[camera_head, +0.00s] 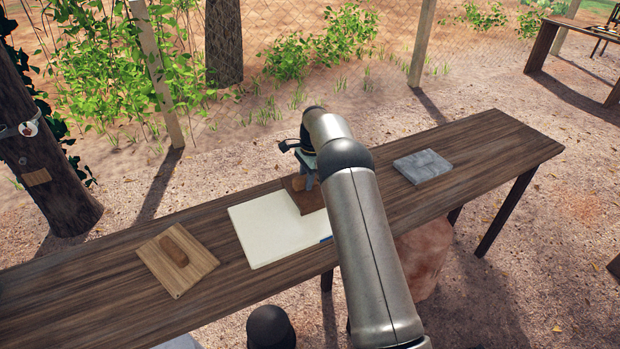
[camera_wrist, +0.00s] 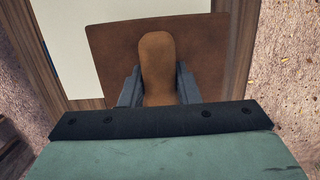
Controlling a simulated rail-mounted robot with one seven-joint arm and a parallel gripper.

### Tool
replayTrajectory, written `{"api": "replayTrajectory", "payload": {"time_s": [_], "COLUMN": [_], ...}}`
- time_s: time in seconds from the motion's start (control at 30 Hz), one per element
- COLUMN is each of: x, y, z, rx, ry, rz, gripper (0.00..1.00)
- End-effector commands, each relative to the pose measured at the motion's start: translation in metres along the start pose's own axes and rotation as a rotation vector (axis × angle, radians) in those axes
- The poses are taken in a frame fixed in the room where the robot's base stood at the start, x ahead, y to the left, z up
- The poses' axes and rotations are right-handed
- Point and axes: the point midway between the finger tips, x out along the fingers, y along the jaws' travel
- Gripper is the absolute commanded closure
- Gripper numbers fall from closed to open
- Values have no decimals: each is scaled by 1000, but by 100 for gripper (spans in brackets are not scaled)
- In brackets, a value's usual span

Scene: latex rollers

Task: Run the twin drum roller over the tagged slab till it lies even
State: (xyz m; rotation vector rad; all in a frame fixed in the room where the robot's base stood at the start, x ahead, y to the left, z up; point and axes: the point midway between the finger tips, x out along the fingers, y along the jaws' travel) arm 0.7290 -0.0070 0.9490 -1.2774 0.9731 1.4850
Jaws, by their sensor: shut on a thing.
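My gripper (camera_head: 304,178) is shut on the tan-brown handle (camera_wrist: 157,62) of a tool with a flat, dark brown square plate (camera_head: 308,199). The wrist view shows the grey fingers on both sides of the handle, with the plate (camera_wrist: 205,50) beyond. No drums show on this tool; its underside is hidden. A cream-white slab (camera_head: 265,235) lies flat on the table, with a small blue tag (camera_head: 326,239) at its front right edge. The plate overlaps the slab's far right corner; whether it touches is unclear. My arm hides part of the slab's right side.
A wooden board with a brown handle (camera_head: 174,250) lies left of the slab on the long dark table (camera_head: 95,290). A grey stone slab (camera_head: 422,165) lies to the right. The table's far right end is bare.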

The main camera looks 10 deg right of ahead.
Motion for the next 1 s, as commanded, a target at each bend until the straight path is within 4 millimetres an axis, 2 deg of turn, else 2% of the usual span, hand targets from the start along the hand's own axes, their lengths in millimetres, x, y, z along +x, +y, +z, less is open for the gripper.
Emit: {"api": "replayTrajectory", "payload": {"time_s": [0.13,0.43,0.73,1.0], "x": [2,4,9,12], "y": [-1,-1,0,0], "z": [16,29,56,66], "rx": [-2,-2,-2,0], "ry": [-1,0,-1,-1], "rz": [-2,-2,-1,0], "gripper": [89,89,89,89]}}
